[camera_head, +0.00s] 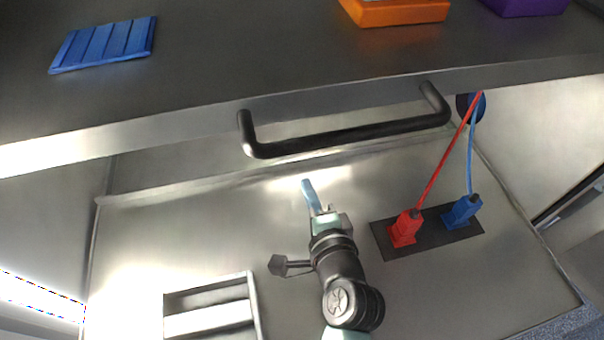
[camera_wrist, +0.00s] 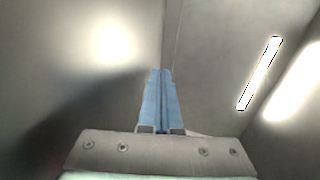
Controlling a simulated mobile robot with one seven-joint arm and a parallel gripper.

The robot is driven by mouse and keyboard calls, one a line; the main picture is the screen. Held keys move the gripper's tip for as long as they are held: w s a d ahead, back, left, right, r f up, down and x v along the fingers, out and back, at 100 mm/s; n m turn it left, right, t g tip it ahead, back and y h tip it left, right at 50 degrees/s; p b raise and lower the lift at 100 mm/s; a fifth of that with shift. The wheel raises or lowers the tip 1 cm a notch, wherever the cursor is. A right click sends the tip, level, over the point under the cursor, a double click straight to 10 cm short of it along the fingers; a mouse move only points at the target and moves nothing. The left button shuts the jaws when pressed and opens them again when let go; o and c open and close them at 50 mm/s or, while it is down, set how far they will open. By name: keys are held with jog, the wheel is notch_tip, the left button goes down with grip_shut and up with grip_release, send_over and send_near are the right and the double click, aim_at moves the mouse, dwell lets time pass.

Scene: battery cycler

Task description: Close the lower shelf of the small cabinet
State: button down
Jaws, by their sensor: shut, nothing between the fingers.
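A dark shelf (camera_head: 250,60) with a pale metal front edge spans the top of the head view. A black bar handle (camera_head: 350,137) is fixed along its front. The shelf juts out over a metal panel (camera_head: 200,215); I cannot tell from these frames whether it is the lower one. My gripper (camera_head: 308,190) is below the handle and apart from it, in front of the panel. Its blue fingers are shut and empty, pointing up towards the handle in the picture. In the wrist view the fingers (camera_wrist: 160,90) are together before plain grey surfaces; no handle shows there.
A blue ribbed piece (camera_head: 104,44), an orange tray (camera_head: 400,12) and a purple bin (camera_head: 525,5) are on the shelf. Red (camera_head: 405,228) and blue (camera_head: 462,210) plugs with cables sit right of my gripper. A framed recess (camera_head: 210,310) is at lower left.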

aim_at(299, 161)
jog(key=shift+w+a, duration=0.25)
jog(key=shift+w, duration=0.45)
jog(key=shift+w+a, duration=0.2)
jog(key=shift+w, duration=0.55)
jog(key=shift+w+a, duration=0.25)
jog(key=shift+w, duration=0.45)
jog(key=shift+w+a, duration=0.2)
jog(key=shift+w, duration=0.4)
jog(key=w+a+b, duration=0.2)
jog(key=w+b, duration=0.1)
jog(key=w, duration=0.3)
jog(key=w+a+b, duration=0.2)
jog(key=w+b, duration=0.1)
jog(key=w, duration=0.3)
jog(key=w+a+b, duration=0.2)
jog(key=w, duration=0.5)
jog(key=shift+w+a+f+b, duration=0.1)
jog(key=shift+a+f+b, duration=0.1)
jog(key=shift+b, duration=0.2)
jog(key=shift+w+a+r+b, duration=0.1)
jog(key=shift+w+b, duration=0.2)
jog(key=shift+w, duration=0.15)
jog(key=shift+r, duration=0.3)
jog(key=shift+r, duration=0.1)
